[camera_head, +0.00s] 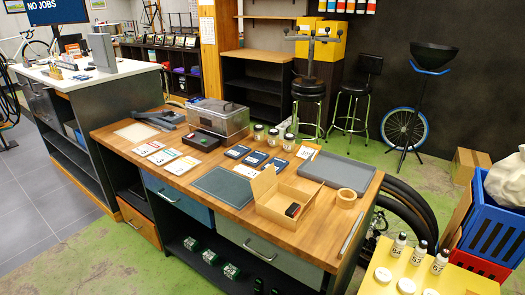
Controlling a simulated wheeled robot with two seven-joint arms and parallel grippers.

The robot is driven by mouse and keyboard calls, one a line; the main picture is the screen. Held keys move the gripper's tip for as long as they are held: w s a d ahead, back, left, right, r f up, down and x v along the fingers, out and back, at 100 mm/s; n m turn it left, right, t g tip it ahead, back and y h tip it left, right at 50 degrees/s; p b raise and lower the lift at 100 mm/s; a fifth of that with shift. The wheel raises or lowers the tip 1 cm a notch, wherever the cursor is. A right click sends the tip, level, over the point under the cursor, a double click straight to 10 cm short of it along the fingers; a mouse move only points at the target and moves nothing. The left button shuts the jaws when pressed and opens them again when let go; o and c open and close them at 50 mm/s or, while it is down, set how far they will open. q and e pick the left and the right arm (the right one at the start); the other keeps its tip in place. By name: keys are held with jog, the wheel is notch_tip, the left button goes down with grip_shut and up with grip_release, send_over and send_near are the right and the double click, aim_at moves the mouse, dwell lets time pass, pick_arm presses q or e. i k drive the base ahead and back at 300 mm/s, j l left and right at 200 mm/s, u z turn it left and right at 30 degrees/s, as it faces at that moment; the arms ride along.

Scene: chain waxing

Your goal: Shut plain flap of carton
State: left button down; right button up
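The carton (284,222) is a small tan cardboard box on the right half of the wooden workbench. Its top is open. One flap stands raised at its back left corner, and the far side also shows a raised edge. I cannot tell which flap is the plain one. A small black item with some red (292,210) lies inside the carton. Neither of my grippers is in view.
The wooden workbench (160,187) holds a dark mat (222,186) left of the carton, a grey tray (336,172) behind it and a tape roll (346,198) to its right. Cards, jars (273,137) and a metal case (218,119) stand farther back. Bare wood lies before the carton.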

aim_at(266, 179)
jog(key=j+z, duration=0.15)
jog(key=z, duration=0.3)
jog(key=i+j+z, duration=0.1)
jog(key=z, duration=0.35)
jog(key=j+z, duration=0.25)
jog(key=z, duration=0.15)
jog(key=j+z, duration=0.15)
jog(key=j, duration=0.3)
jog(key=j+z, duration=0.15)
jog(key=j, duration=0.3)
jog(key=k+j+z, duration=0.15)
jog(key=j, duration=0.25)
jog(key=j+z, duration=0.15)
jog(key=j, duration=0.3)
jog(key=k+j+z, duration=0.15)
jog(key=j, duration=0.25)
jog(key=k+j+z, duration=0.2)
jog(key=j, duration=0.2)
jog(key=k+j, duration=0.1)
jog(key=j, duration=0.35)
jog(key=k+j, duration=0.1)
jog(key=j, duration=0.35)
jog(key=k+j, duration=0.15)
jog(key=j, duration=0.25)
jog(key=k, duration=0.15)
jog(key=i, duration=0.15)
